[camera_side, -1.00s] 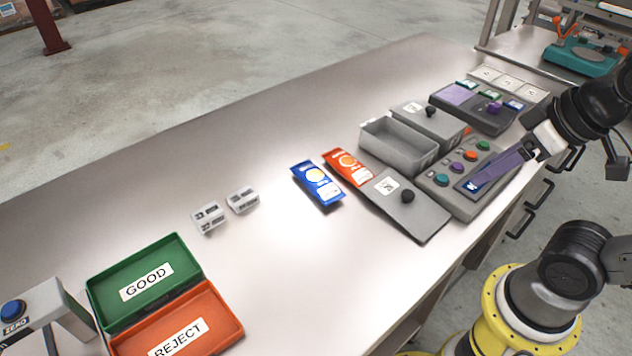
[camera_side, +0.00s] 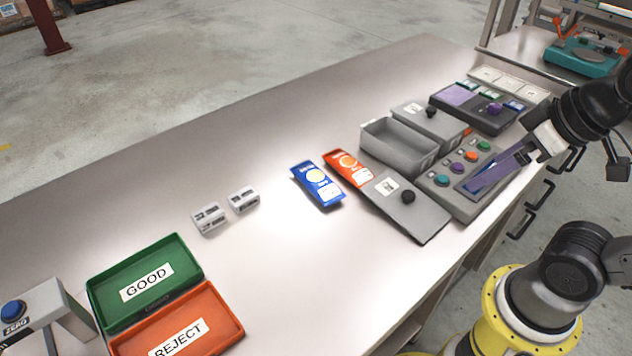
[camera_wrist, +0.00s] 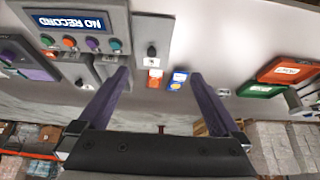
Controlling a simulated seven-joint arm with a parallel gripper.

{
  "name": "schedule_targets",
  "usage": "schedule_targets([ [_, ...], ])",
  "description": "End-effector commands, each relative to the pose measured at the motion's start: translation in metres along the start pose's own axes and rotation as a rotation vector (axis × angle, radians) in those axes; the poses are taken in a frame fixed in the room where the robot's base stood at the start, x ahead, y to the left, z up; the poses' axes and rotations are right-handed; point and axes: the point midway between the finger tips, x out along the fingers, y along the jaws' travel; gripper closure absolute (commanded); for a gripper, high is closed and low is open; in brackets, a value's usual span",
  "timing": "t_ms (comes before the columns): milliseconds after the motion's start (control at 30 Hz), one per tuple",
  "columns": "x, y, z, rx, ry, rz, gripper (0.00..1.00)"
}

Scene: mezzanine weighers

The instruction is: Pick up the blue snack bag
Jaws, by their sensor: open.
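The blue snack bag (camera_side: 318,184) lies flat on the metal bench, left of an orange bag (camera_side: 348,168). In the wrist view the blue bag (camera_wrist: 178,82) is small, seen between my finger tips and nearer the right finger. My gripper (camera_side: 490,170) has long purple fingers and hangs over the grey button console at the right, well away from the blue bag. In the wrist view my gripper (camera_wrist: 158,73) is open, with nothing between its fingers.
White blocks (camera_side: 209,218), a green GOOD tray (camera_side: 190,250) and a red REJECT tray (camera_side: 230,322) are further left.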

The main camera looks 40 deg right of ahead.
Motion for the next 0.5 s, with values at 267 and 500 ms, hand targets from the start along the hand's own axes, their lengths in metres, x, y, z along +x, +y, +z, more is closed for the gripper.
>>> schedule_targets([
  [267, 0.000, 0.000, -0.001, -0.066, 0.002, 0.000, 0.00],
  [500, -0.006, 0.004, -0.021, -0.527, 0.061, 0.037, 0.00],
])
